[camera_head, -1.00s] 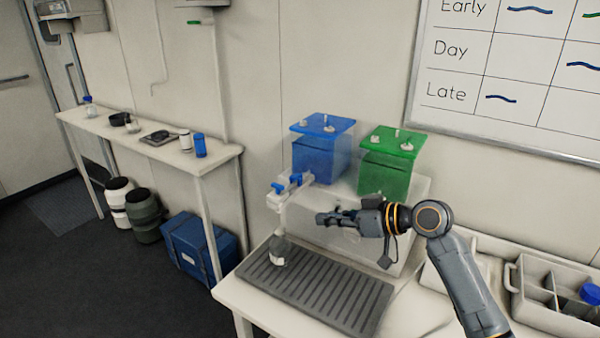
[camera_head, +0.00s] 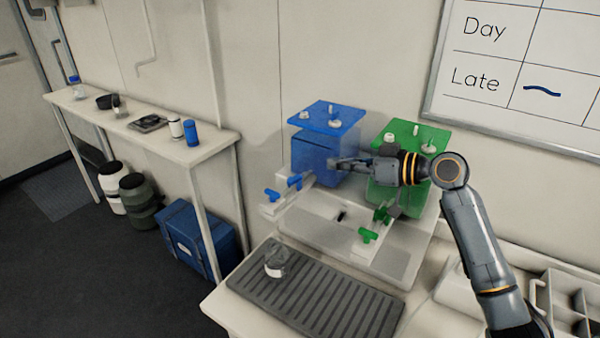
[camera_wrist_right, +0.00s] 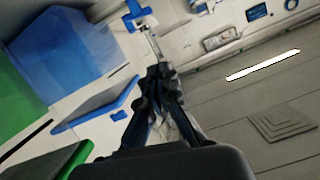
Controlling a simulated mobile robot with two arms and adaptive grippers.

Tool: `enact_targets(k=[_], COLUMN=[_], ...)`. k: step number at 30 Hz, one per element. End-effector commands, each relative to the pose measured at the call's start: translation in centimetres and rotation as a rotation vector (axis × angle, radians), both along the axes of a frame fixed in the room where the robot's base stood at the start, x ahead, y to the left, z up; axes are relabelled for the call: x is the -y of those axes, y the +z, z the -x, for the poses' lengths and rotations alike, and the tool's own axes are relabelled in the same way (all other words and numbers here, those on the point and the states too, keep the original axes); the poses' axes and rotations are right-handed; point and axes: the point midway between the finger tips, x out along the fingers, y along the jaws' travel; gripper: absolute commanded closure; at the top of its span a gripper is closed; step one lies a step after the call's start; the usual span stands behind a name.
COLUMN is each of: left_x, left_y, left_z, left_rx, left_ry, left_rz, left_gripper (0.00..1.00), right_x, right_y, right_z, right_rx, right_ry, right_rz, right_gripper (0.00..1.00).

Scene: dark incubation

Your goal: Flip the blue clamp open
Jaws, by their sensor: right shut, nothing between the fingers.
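Two blue fittings sit on the pale spout arm below the blue tank (camera_head: 322,150): a front one (camera_head: 271,195) and one nearer the tank (camera_head: 295,182). I cannot tell which is the clamp, or whether it is open. My right gripper (camera_head: 336,163) is shut and empty, raised in front of the blue tank, to the right of the blue fittings and apart from them. In the right wrist view, the shut fingers (camera_wrist_right: 158,72) point toward a small blue fitting (camera_wrist_right: 136,14); a larger blue piece (camera_wrist_right: 102,102) lies to their left. My left gripper is out of view.
The green tank (camera_head: 400,175) stands behind my right wrist, with green fittings (camera_head: 368,235) in front. A clear bottle (camera_head: 276,263) stands on the ribbed drip tray (camera_head: 330,308). A side bench (camera_head: 150,130) is at left. A divided tray (camera_head: 560,300) is at right.

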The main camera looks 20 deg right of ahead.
Motion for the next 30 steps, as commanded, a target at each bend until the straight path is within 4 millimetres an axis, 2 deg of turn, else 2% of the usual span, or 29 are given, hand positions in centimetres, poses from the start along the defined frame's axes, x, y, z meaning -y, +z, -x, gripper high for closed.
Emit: enact_targets(k=[3, 8, 11, 18, 22, 24, 30], left_x=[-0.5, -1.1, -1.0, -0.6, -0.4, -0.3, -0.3], left_y=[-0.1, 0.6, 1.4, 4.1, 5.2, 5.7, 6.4], left_z=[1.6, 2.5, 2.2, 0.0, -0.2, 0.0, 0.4], left_rx=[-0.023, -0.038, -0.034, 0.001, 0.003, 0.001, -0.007], left_ry=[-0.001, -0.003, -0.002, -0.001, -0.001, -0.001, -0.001], left_rz=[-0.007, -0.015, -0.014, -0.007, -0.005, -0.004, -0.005], left_gripper=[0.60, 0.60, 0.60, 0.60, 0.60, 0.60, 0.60], right_x=[0.0, -0.7, -1.7, -5.1, -6.7, -6.6, -6.8], right_y=[0.0, 0.0, -0.2, -1.2, -2.0, -3.6, -5.8], right_z=[0.0, -0.8, -1.9, -5.8, -7.7, -7.2, -7.0], right_rx=[0.000, 0.000, -0.001, -0.002, -0.002, -0.008, -0.003], right_ry=[0.000, 0.000, 0.002, 0.002, 0.002, 0.000, 0.000], right_rz=[0.000, -0.002, -0.004, -0.006, -0.004, -0.003, -0.002], right_gripper=[1.00, 1.00, 1.00, 1.00, 1.00, 1.00, 1.00])
